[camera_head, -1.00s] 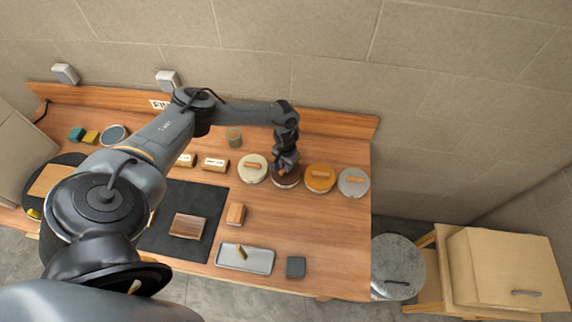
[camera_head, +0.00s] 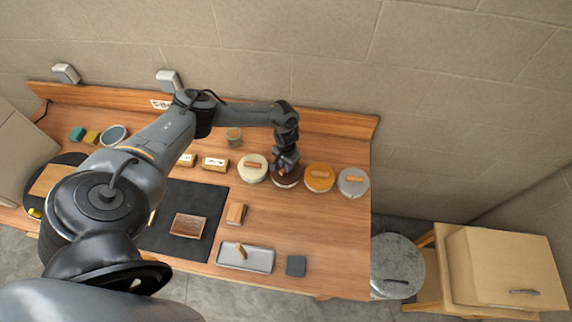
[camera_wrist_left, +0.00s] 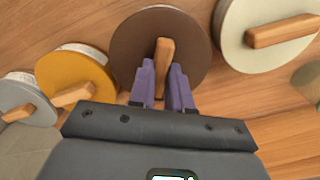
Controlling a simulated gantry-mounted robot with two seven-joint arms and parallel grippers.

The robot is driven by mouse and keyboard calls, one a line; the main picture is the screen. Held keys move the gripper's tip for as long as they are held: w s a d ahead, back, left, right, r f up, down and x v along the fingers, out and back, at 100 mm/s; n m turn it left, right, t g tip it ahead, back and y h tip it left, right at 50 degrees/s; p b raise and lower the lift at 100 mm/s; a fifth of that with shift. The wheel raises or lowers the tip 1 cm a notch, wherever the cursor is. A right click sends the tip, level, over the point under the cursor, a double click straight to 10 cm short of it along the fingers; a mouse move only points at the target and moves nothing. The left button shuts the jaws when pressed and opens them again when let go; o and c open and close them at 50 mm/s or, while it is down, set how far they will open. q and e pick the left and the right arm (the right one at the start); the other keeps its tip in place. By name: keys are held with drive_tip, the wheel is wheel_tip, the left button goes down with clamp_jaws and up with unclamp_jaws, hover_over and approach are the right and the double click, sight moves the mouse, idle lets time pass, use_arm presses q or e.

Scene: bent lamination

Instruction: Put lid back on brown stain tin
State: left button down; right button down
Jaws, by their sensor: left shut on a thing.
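The brown stain tin's lid (camera_wrist_left: 190,40) is a dark brown disc with a wooden bar handle (camera_wrist_left: 164,62). In the head view the brown lid (camera_head: 286,182) shows in the row of tins, between the cream and orange ones. My left gripper (camera_wrist_left: 166,75) has its purple fingers shut on the handle. In the head view the left gripper (camera_head: 285,168) is over the brown lid and partly covers it. The lid hides the tin below, so I cannot tell whether it is fully seated. My right gripper is not in view.
A cream-lidded tin (camera_head: 252,175) stands close on the left. An orange-lidded tin (camera_head: 319,185) and a grey-lidded tin (camera_head: 353,189) stand on the right. A grey tray (camera_head: 262,268) and a dark block (camera_head: 296,266) lie toward the front edge. The bench between is clear.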

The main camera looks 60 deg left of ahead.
use_arm(q)
drive_tip(key=c, duration=1.1)
unclamp_jaws()
drive_tip(key=shift+o, duration=0.6)
drive_tip(key=shift+o, duration=0.3)
drive_tip(key=o, duration=0.4)
drive_tip(key=shift+r+p, duration=2.9)
drive_tip(key=shift+p, duration=0.25)
drive_tip(key=shift+r+p, duration=0.6)
drive_tip(key=shift+p, duration=0.1)
